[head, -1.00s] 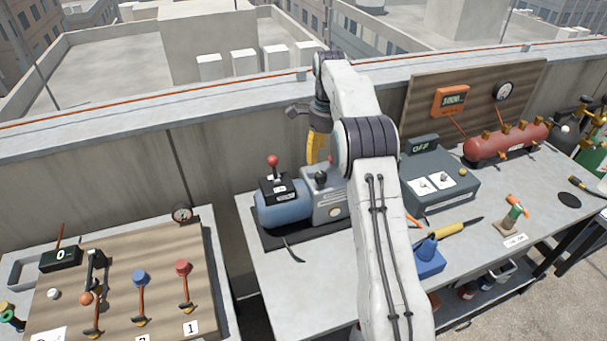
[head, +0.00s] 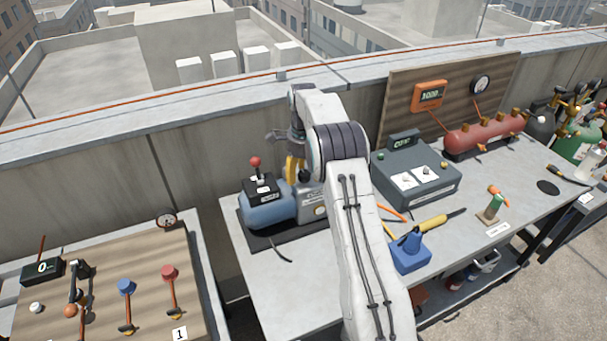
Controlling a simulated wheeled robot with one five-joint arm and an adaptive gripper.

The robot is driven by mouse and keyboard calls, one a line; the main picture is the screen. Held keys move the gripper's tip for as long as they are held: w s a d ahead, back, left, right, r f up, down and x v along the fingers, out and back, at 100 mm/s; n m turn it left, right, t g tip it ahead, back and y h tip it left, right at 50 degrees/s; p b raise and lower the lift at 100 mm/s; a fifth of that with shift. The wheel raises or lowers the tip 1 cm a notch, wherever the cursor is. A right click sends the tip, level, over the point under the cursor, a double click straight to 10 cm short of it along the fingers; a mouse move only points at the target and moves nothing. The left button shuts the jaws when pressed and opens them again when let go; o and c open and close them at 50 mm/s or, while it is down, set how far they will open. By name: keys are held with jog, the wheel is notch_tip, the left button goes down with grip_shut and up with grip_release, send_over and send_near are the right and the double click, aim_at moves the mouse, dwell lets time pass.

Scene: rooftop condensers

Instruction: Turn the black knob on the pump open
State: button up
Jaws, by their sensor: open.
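The pump (head: 267,211) stands on a black mat on the middle bench. It has a blue cylinder at left and a grey block (head: 312,207) at right. A red-balled lever (head: 256,163) rises from a black box on the cylinder. My gripper (head: 295,174) is open, with its yellow fingers pointing down at the top of the grey block. The black knob there is mostly hidden by my fingers and arm, and I cannot tell whether they touch it.
A red tank (head: 485,134) is further right. A lever board (head: 145,275) lies on the left bench. A concrete wall (head: 200,150) runs behind.

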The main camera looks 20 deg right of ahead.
jog(key=shift+f, duration=0.1)
grip_shut()
dwell(0.7)
